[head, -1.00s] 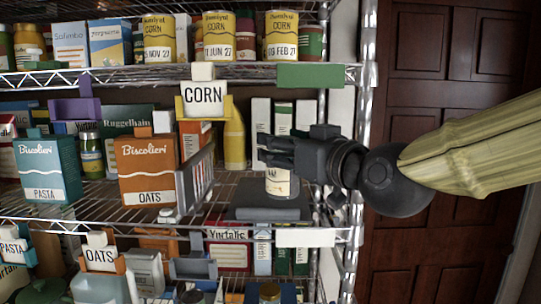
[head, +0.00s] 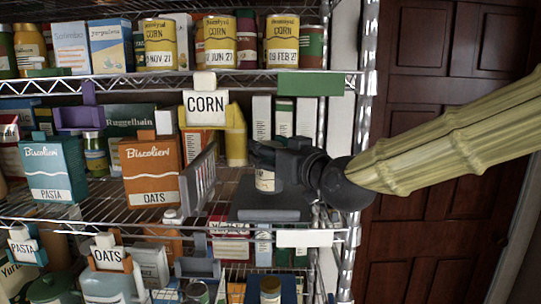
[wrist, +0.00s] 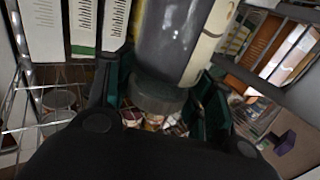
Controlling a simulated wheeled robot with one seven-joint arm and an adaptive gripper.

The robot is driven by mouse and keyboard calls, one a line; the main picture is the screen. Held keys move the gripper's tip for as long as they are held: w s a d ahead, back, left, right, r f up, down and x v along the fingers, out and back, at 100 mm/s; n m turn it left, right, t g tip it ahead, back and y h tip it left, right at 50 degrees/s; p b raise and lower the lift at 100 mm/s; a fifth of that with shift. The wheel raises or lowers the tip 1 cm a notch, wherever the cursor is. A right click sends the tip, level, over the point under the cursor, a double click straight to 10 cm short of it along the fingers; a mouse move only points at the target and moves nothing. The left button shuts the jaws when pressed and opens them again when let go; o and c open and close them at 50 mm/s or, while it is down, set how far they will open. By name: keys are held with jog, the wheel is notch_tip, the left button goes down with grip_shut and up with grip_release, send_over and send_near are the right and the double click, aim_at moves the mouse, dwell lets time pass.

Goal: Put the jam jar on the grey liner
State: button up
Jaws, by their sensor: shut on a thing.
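My gripper (head: 262,158) is in the middle shelf bay, shut on the jam jar (head: 265,181). In the head view only the jar's cream-labelled lower part shows below the fingers. In the wrist view the jar (wrist: 172,40) is large, dark grey with a cream label, between the two dark green fingers (wrist: 163,100). The grey liner (head: 270,214) is a dark slab on the middle wire shelf, under and just in front of the jar. The jar looks upright over the liner's back part. I cannot tell whether its base touches the liner.
The chrome post (head: 361,120) is close on the right. The liner's front is clear.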

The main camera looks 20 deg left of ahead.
jog(key=shift+w+f+p, duration=0.15)
jog(key=shift+f+p, duration=0.2)
jog(key=shift+f, duration=0.6)
jog(key=shift+f, duration=0.15)
jog(key=o, duration=1.3)
jog(key=shift+o, duration=0.2)
jog(key=shift+r, duration=0.2)
jog(key=b+v, duration=0.4)
jog(key=v, duration=0.8)
jog(key=shift+f, duration=0.1)
